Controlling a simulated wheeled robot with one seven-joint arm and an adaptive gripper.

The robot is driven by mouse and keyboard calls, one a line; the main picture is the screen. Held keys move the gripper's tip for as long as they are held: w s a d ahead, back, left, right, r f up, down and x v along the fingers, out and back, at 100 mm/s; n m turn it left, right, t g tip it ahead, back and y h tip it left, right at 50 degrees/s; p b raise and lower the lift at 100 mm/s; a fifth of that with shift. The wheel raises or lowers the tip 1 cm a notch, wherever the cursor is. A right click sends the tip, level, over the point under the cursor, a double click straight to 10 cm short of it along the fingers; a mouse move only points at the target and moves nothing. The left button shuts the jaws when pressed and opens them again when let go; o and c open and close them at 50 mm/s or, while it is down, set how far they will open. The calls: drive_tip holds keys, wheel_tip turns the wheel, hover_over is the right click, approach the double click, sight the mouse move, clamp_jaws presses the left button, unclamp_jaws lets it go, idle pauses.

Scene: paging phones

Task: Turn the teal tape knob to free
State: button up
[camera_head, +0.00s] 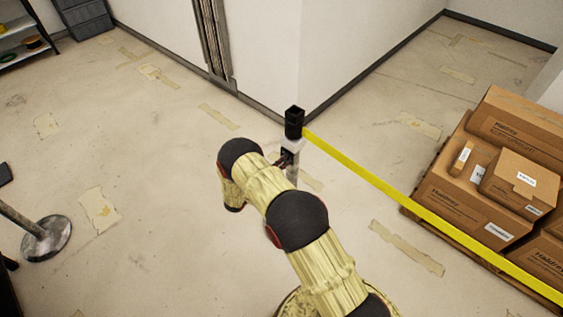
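No teal knob can be made out. A post with a black head (294,122) stands near the white wall's corner. Below the head is a pale grey section (293,145). My gripper (286,158) is small and dark in this view, close beside the post just below the black head. My arm's yellow-covered links hide part of it and the lower post. I cannot tell whether its fingers touch the post or how far they are parted.
Cardboard boxes (480,200) are stacked on a pallet at the right, behind the tape. A second post's round base (47,238) is at the left. A shelf (22,40) stands at the upper left. The floor between is clear, with flat tape patches.

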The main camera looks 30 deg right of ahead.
drive_tip(key=v, duration=1.2)
idle(0.5)
